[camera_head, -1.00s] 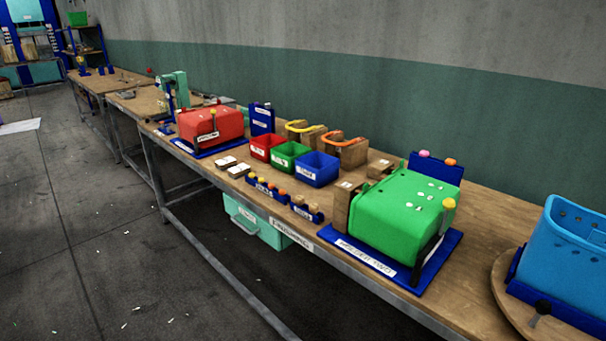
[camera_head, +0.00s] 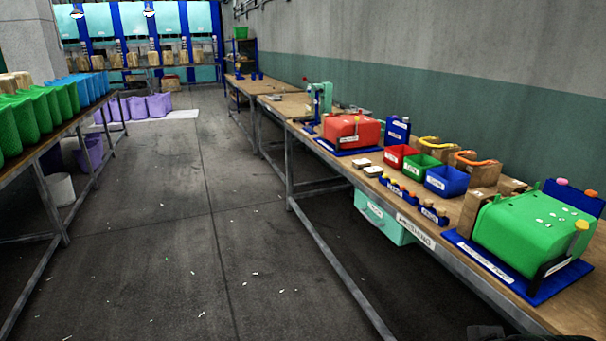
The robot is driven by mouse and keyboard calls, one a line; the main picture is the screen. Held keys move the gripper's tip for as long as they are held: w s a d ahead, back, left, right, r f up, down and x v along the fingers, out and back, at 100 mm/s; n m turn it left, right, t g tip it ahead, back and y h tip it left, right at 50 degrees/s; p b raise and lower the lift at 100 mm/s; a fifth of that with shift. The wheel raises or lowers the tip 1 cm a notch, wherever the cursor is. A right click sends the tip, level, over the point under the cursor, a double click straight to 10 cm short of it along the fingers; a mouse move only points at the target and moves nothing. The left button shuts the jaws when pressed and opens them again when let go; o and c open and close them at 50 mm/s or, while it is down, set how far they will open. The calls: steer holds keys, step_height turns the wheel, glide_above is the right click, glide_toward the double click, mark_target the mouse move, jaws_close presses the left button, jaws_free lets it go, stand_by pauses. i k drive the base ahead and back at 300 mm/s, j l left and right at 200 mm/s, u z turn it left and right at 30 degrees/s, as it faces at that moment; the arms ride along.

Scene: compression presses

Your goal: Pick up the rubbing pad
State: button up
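I cannot tell for sure which thing is the rubbing pad. Two brown blocks with curved handles stand at the back of the right workbench, one with a yellow handle (camera_head: 434,144) and one with an orange handle (camera_head: 478,160). Two small white-topped flat blocks (camera_head: 373,171) lie near the bench's front edge. All are small in the view and their labels are unreadable. My gripper is not in view. A dark shape at the bottom edge, right of the middle, is too cut off to identify.
The wooden workbench (camera_head: 452,212) also bears a red machine (camera_head: 350,131), red, green and blue (camera_head: 446,181) bins, and a green machine (camera_head: 532,232). A rack of green and blue bins (camera_head: 40,106) stands left. The grey floor aisle (camera_head: 215,215) between is largely open, with small scraps.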

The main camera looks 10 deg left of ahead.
mark_target(370, 172)
steer(key=i+j+z, duration=0.45)
steer(key=i+j, duration=0.55)
steer(key=i, duration=0.45)
steer(key=i+j+z, duration=0.4)
steer(key=i+j, duration=0.85)
steer(key=j, duration=0.2)
